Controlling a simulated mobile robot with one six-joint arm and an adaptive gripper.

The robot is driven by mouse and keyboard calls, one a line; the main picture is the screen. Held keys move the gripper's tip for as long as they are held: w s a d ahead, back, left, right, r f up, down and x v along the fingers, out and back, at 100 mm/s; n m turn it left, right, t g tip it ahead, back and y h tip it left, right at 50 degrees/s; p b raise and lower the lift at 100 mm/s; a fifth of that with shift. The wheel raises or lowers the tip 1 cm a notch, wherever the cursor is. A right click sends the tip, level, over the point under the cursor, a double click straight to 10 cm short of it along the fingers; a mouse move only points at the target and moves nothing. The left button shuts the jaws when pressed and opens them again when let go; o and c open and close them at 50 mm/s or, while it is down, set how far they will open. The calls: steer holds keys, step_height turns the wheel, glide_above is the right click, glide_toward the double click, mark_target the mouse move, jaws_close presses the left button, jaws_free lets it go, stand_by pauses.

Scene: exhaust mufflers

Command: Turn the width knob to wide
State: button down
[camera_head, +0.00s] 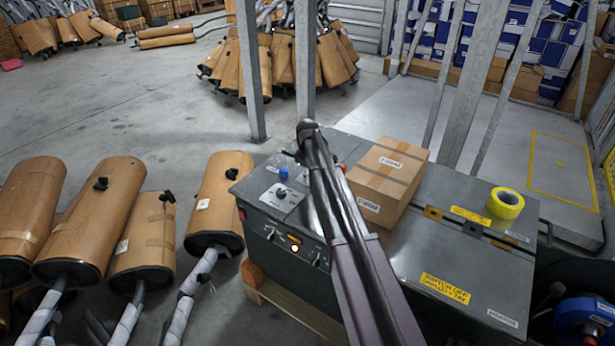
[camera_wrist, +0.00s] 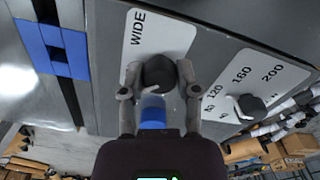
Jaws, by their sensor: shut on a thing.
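In the wrist view the dark width knob (camera_wrist: 158,73) sits on a white plate (camera_wrist: 178,37) printed with the word WIDE. My gripper (camera_wrist: 158,69) has one finger on each side of this knob and is shut on it. In the head view my arm crosses the grey machine (camera_head: 470,275), and my gripper and the width knob cannot be made out there.
A second dark knob (camera_wrist: 251,104) with a numbered scale sits to the right in the wrist view. A blue cylinder (camera_wrist: 153,112) shows between my fingers. A cardboard box (camera_head: 388,172) and yellow tape roll (camera_head: 506,203) rest on the machine. Wrapped mufflers (camera_head: 98,222) stand at left.

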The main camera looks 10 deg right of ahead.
steer(key=shift+m, duration=0.4)
steer(key=m, duration=0.3)
steer(key=shift+s, duration=0.1)
steer(key=m, duration=1.4)
steer(key=shift+s, duration=0.1)
stand_by(0.5)
